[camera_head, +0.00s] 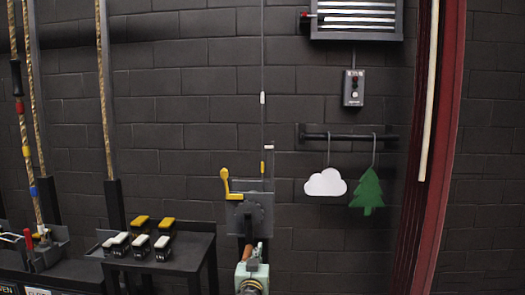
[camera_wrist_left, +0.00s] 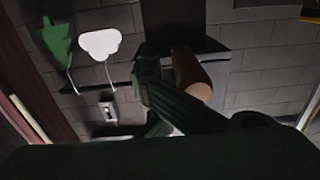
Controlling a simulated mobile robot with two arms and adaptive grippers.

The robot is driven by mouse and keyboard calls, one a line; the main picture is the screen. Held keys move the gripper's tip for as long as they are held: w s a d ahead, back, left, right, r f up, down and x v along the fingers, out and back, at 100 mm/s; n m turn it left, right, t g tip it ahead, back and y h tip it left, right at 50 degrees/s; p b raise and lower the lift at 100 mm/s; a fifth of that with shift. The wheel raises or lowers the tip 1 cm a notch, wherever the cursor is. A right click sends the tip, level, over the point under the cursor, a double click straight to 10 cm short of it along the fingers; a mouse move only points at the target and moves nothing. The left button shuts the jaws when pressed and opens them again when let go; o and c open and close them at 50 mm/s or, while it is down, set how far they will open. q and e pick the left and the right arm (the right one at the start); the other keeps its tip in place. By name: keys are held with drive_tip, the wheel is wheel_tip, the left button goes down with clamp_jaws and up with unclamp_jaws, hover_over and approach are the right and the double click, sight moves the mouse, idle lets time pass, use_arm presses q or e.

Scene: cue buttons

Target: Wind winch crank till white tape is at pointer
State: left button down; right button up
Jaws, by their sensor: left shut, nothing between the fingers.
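The winch (camera_head: 254,212) is a grey drum unit on the wall with a yellow lever (camera_head: 226,183) at its upper left. Its crank hangs down, with a brown wooden handle (camera_head: 247,252) at the low end. A thin line runs up the wall with a white tape (camera_head: 263,97) on it, above the small pale pointer (camera_head: 268,147). A yellow tape (camera_head: 262,167) sits below the pointer. My left gripper (camera_head: 250,262) is shut and empty at the handle. In the left wrist view the handle (camera_wrist_left: 190,75) lies beside the dark fingers (camera_wrist_left: 158,78); contact is unclear.
A dark table (camera_head: 185,250) with several white and yellow blocks stands left of the winch. Ropes hang farther left. A white cloud (camera_head: 325,183) and a green tree (camera_head: 367,192) hang from a rail at right. A grey button box (camera_head: 353,88) is above them.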

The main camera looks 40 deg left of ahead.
use_arm(q)
drive_tip(key=a, duration=0.1)
drive_tip(key=s+a+f, duration=0.1)
drive_tip(key=s+a+b, duration=0.1)
drive_tip(key=a, duration=0.1)
drive_tip(key=shift+s+f, duration=0.15)
drive_tip(key=shift+f, duration=0.1)
drive_tip(key=shift+s+a+r, duration=0.1)
drive_tip(key=shift+s+a, duration=0.15)
drive_tip(key=shift+a, duration=0.1)
use_arm(e)
drive_tip(key=shift+f, duration=0.85)
use_arm(q)
drive_tip(key=s+a+r+p, duration=0.3)
drive_tip(key=a+r, duration=0.1)
drive_tip(key=a, duration=0.1)
drive_tip(key=shift+s+a+r, duration=0.3)
drive_tip(key=shift+a, duration=0.1)
use_arm(e)
drive_tip(key=d+r, duration=0.2)
drive_tip(key=r, duration=0.1)
use_arm(q)
drive_tip(key=shift+r, duration=0.1)
use_arm(e)
drive_tip(key=shift+r, duration=0.15)
